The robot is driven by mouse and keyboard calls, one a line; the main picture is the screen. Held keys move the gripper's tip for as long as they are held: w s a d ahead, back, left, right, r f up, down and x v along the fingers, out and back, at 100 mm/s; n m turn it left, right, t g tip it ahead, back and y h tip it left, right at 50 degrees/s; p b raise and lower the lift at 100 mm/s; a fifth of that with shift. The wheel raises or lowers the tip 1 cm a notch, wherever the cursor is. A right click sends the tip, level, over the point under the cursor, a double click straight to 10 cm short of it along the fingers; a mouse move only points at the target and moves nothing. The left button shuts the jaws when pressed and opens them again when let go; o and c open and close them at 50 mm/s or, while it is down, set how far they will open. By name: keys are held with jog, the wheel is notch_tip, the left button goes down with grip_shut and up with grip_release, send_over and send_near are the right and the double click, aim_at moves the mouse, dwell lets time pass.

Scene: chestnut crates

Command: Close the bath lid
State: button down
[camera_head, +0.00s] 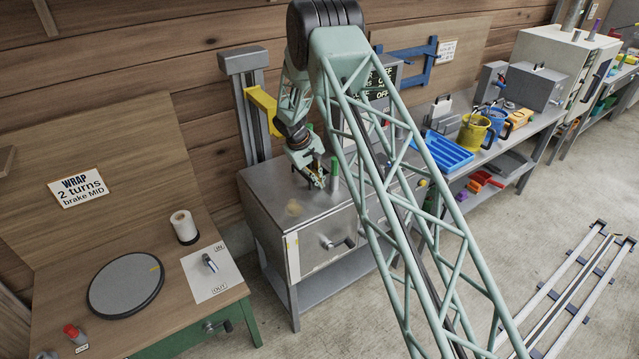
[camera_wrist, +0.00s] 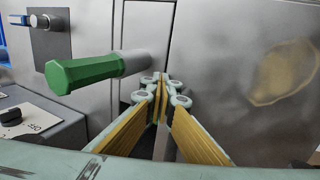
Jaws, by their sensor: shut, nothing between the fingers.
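The bath (camera_head: 345,225) is a steel cabinet in the middle of the head view. Its flat steel top (camera_head: 268,183) looks level, but I cannot tell for sure how the lid stands. A green upright handle (camera_head: 335,168) rises by the top's back right part. In the wrist view the green handle (camera_wrist: 85,72) with a grey stem sticks out left of my gripper. My gripper (camera_head: 319,181) is low over the steel top, just left of the handle. Its fingertips (camera_wrist: 162,84) are together and empty, close to a seam beside a smooth steel panel (camera_wrist: 235,95). Contact is unclear.
A wooden bench (camera_head: 55,285) with a round dark disc (camera_head: 126,284) and a white roll (camera_head: 184,227) stands at left. A blue tray (camera_head: 445,152) and yellow jug (camera_head: 474,132) stand at right. Floor rails (camera_head: 575,285) lie at lower right.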

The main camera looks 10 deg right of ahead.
jog(key=shift+a, duration=0.1)
dwell(0.3)
jog(key=shift+r, duration=0.65)
notch_tip(320, 180, up, 13)
jog(key=shift+f, duration=0.15)
dwell(0.5)
